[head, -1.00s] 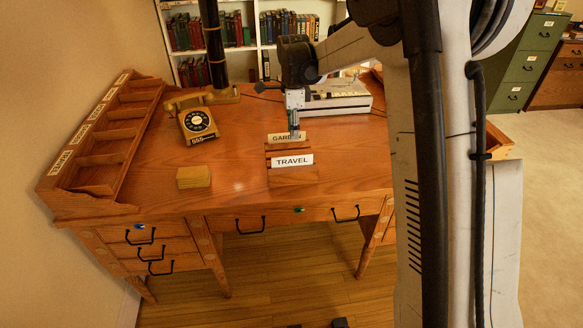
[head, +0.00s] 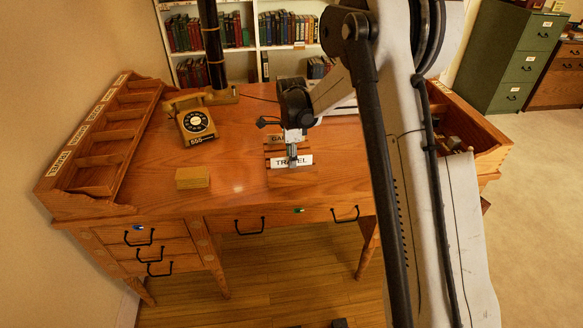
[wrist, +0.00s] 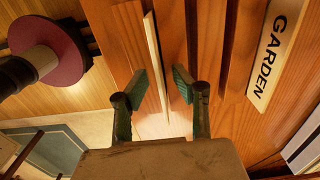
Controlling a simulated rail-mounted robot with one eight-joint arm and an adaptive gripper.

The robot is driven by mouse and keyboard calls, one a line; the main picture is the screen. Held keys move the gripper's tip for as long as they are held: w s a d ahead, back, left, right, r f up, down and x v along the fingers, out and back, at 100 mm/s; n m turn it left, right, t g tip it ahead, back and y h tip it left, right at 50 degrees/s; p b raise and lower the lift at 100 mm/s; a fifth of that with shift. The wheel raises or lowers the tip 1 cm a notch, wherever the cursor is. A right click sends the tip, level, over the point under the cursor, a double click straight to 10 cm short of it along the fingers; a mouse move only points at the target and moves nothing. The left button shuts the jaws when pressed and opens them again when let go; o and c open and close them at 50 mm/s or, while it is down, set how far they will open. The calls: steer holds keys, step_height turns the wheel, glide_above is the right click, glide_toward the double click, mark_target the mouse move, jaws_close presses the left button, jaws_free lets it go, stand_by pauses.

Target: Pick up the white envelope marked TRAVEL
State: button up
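The white envelope marked TRAVEL (head: 303,160) stands upright in a wooden rack (head: 290,178) on the desk, and my gripper partly covers its lettering in the head view. My gripper (head: 292,158) points down right at this envelope. In the wrist view my gripper (wrist: 160,87) is open, with one finger on each side of a thin pale upright edge (wrist: 154,55), which appears to be the TRAVEL envelope seen from above. Gaps show between the edge and both finger pads. The GARDEN envelope (wrist: 269,48) stands behind, apart from the fingers, mostly hidden in the head view (head: 279,139).
A yellow telephone (head: 196,122) stands on the desk (head: 235,165) to the left. A yellow block of notes (head: 192,178) lies left of the rack. A pigeonhole shelf (head: 105,140) lines the left edge, and a wooden tray (head: 485,132) is at right.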

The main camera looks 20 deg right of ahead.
steer(key=shift+f, duration=0.1)
steer(key=shift+c, duration=0.5)
jaws_close()
